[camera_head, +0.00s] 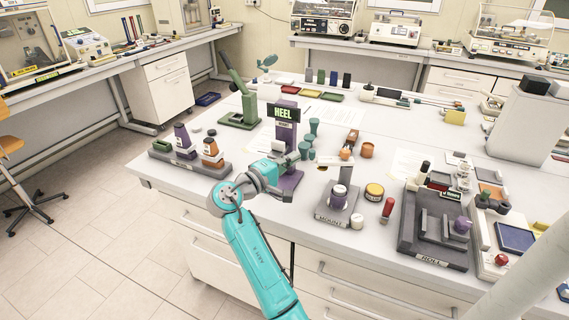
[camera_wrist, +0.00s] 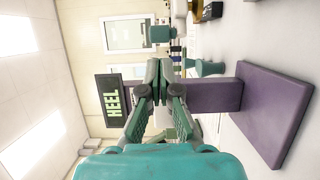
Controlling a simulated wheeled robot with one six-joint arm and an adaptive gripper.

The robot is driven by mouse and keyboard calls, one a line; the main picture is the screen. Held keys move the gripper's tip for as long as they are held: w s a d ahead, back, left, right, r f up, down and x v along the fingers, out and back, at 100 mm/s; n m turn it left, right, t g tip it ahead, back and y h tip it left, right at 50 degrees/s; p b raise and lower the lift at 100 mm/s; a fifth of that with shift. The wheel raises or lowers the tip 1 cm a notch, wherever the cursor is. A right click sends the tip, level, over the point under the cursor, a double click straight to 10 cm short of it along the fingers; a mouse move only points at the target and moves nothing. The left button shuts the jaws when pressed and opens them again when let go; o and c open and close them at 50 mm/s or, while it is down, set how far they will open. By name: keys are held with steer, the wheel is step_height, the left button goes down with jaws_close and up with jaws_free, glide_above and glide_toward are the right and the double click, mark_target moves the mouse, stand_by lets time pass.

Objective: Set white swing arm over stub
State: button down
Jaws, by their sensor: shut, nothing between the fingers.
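My gripper (camera_head: 298,158) is shut and empty in front of the purple HEEL stand (camera_head: 288,183). In the wrist view, which is turned on its side, my closed fingertips (camera_wrist: 158,80) overlap the stand's purple post (camera_wrist: 215,97). I cannot tell whether they touch it. The black HEEL sign (camera_wrist: 112,100) is to their left, and the purple base (camera_wrist: 268,112) is at right.
Green spools (camera_head: 306,150) stand close behind. A rack of bottles (camera_head: 190,160) is at left and the grey ROLL fixture (camera_head: 430,245) at right.

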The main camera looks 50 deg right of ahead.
steer(key=d, duration=0.4)
steer(key=shift+d, duration=0.25)
steer(key=shift+a, duration=0.1)
